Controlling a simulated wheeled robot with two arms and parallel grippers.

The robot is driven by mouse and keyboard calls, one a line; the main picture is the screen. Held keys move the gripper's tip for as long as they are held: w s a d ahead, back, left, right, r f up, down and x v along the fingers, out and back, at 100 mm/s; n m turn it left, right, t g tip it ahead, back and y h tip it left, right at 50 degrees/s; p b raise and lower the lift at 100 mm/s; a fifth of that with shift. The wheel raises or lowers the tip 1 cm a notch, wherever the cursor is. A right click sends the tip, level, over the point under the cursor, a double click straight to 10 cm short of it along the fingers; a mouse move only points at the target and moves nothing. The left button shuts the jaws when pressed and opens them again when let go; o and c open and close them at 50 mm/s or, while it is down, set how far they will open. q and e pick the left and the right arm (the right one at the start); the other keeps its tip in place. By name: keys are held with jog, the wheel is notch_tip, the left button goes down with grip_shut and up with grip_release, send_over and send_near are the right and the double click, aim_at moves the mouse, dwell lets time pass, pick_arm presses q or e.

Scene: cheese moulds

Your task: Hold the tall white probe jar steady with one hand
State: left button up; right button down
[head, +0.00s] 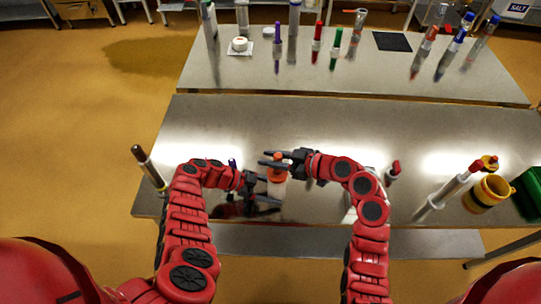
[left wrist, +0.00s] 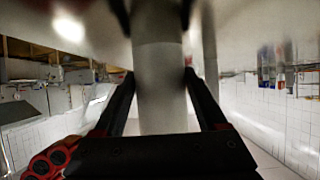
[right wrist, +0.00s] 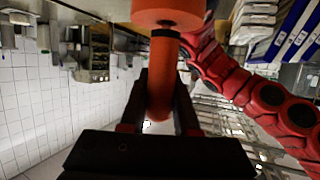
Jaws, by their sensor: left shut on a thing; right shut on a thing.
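The tall white probe jar (head: 277,189) stands on the near steel table with an orange top (head: 277,173). My left gripper (head: 275,192) is shut around the jar's side from the left. In the left wrist view the pale jar body (left wrist: 160,85) fills the space between its fingers. My right gripper (head: 266,158) is above, shut on the orange probe handle (right wrist: 160,95). In the right wrist view a wider orange disc and a black collar adjoin the handle. The jar's base is partly hidden by my left gripper.
A brown-topped probe (head: 141,156) stands at the table's left. The far table holds several coloured probes, a white pot (head: 239,44) and a black mat (head: 392,41).

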jog(key=shift+f, duration=0.3)
jog(key=c, duration=0.6)
grip_release()
jog(key=shift+o, duration=0.2)
jog(key=v, duration=1.2)
pick_arm(q)
jog(key=o, duration=0.9)
